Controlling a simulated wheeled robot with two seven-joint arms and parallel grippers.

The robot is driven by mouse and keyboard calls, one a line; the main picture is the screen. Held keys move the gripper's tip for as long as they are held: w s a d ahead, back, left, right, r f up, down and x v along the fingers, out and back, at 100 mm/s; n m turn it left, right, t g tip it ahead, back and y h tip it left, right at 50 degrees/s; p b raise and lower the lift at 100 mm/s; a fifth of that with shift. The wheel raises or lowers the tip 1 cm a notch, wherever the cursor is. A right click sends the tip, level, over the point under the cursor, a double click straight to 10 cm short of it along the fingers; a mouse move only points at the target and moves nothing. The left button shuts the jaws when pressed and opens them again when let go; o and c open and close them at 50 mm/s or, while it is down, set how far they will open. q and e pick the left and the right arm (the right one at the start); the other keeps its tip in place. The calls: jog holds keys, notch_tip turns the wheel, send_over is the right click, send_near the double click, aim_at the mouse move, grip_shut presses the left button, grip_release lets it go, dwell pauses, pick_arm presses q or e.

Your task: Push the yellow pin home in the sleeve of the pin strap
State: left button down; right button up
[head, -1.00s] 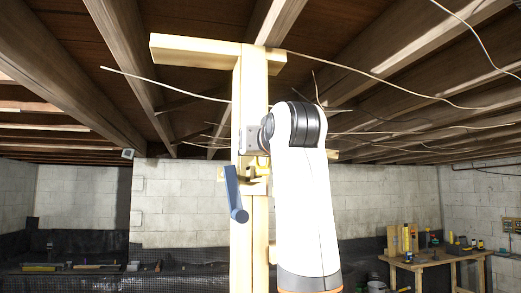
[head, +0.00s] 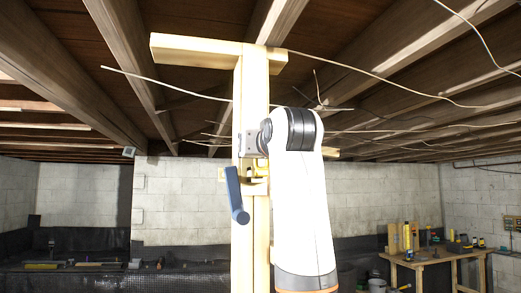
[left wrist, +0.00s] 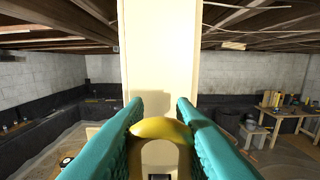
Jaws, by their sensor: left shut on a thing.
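The yellow pin (left wrist: 161,129), with a rounded looped grip, sits between the teal fingers of my left gripper (left wrist: 160,107), which is shut on it. In the head view only a small bit of yellow (head: 262,164) shows below my wrist, against the wooden post (head: 254,90). A pale band or block (head: 256,187) crosses the post just below; I cannot tell whether it is the pin strap. The sleeve and the pin's tip are hidden, so the pin's depth cannot be told. My right gripper is not in view.
A blue handle (head: 236,195) hangs at the post's left side, close to my left wrist. Thin wires (head: 390,80) run under the ceiling joists. A workbench (head: 430,258) with tools stands at the far right. Space beside the post is open.

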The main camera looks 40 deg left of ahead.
pick_arm(q)
jog(key=shift+w+a, duration=0.3)
jog(key=shift+a, duration=0.05)
jog(key=c, duration=1.1)
grip_release()
jog(key=shift+c, duration=0.2)
jog(key=shift+s+d, duration=0.1)
jog(key=shift+s+d+f, duration=0.1)
jog(key=shift+s+d, duration=0.05)
jog(key=shift+d, duration=0.05)
jog(key=b+v, duration=0.4)
jog(key=v, duration=0.7)
jog(key=shift+s, duration=0.15)
jog(key=shift+d, duration=0.1)
